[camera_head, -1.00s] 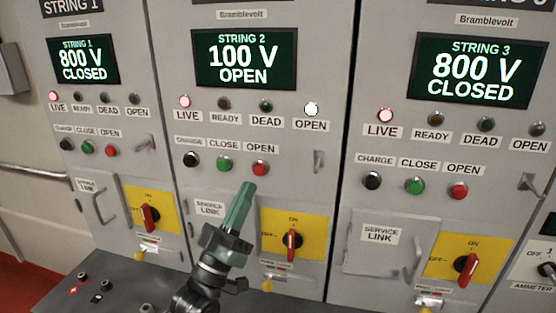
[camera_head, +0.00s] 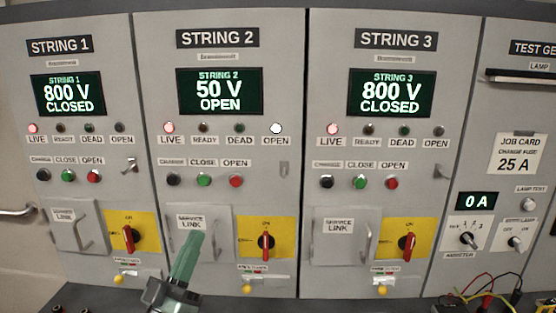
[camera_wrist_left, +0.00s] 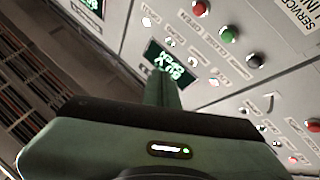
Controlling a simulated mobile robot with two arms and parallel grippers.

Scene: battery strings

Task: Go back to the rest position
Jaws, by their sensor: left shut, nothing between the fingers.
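My left gripper (camera_head: 188,255) is shut and empty. In the head view it is low in front of the String 2 cabinet, its green fingers pointing up and covering part of that cabinet's service link door (camera_head: 213,240). In the left wrist view the shut fingers (camera_wrist_left: 162,88) point at the tilted grey panels, apart from the buttons as far as I can tell. The String 2 screen (camera_head: 219,91) reads 50 V OPEN, with its red LIVE lamp (camera_head: 169,128) and white OPEN lamp (camera_head: 276,128) lit. My right gripper is not in view.
String 1 screen (camera_head: 68,94) and String 3 screen (camera_head: 391,92) read 800 V CLOSED. Red rotary switches sit on yellow plates, such as String 2's (camera_head: 266,242). At right are a job card (camera_head: 521,154) reading 25 A, a 0 A meter (camera_head: 477,201) and test leads (camera_head: 490,300).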

